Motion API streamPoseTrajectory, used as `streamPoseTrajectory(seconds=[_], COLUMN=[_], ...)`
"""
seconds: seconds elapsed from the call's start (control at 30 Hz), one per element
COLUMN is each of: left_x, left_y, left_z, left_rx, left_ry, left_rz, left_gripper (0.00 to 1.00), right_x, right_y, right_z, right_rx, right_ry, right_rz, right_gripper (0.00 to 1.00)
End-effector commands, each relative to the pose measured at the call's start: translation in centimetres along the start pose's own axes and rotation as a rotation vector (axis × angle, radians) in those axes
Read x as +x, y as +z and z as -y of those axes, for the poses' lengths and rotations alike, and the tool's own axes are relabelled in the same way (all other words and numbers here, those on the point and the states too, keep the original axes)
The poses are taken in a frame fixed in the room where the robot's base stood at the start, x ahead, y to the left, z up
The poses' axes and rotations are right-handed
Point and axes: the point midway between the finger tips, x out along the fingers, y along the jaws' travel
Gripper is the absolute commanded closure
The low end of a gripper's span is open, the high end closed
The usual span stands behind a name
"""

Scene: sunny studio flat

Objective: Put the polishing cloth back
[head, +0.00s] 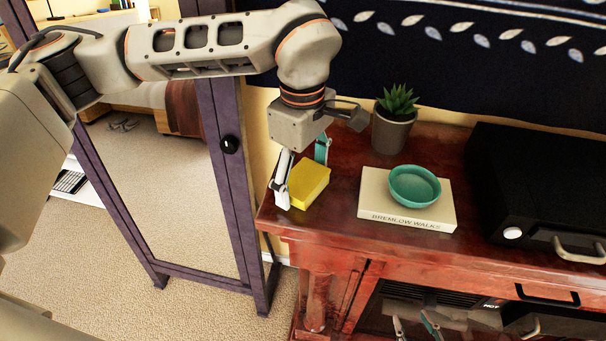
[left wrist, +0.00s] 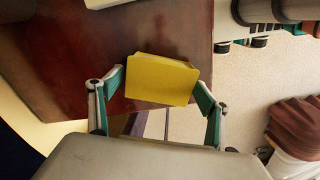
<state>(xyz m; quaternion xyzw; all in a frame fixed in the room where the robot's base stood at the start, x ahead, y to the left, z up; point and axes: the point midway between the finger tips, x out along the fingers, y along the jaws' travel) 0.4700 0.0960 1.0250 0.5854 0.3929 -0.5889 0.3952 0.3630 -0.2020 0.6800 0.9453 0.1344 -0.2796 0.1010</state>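The polishing cloth looks like a folded yellow block (head: 311,184) at the left end of the red-brown wooden cabinet top (head: 335,222). It also shows in the left wrist view (left wrist: 160,80). My left gripper (head: 302,178) reaches down over it from above. Its fingers are spread, one on either side of the cloth, with narrow gaps seeming to show in the left wrist view (left wrist: 160,76). The cloth seems to rest on the wood. My right gripper (head: 415,327) shows only its fingertips at the bottom edge, spread apart with nothing seen between them.
A white book (head: 380,207) bearing a teal bowl (head: 414,190) lies right of the cloth. A potted succulent (head: 392,130) stands behind. A black appliance (head: 535,185) fills the right side. A purple-framed mirror (head: 225,150) stands left of the cabinet.

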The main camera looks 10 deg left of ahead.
Motion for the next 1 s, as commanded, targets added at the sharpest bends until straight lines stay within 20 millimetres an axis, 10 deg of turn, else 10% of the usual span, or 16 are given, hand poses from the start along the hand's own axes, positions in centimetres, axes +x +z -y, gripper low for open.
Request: streamPoseTrajectory(seconds=[0.47, 1.0], left_x=[-0.8, -10.5], left_y=[0.0, 0.0], left_z=[-0.1, -0.1], left_rx=[0.000, -0.001], left_ry=[0.003, 0.002], left_rz=[-0.001, -0.002], left_gripper=[0.14, 0.14], right_x=[-0.1, 0.3], right_y=[-0.1, 0.5], right_z=[0.0, 0.1], right_rx=[0.000, 0.000], right_ry=[0.000, 0.000], right_rz=[0.001, 0.001], right_gripper=[0.60, 0.60])
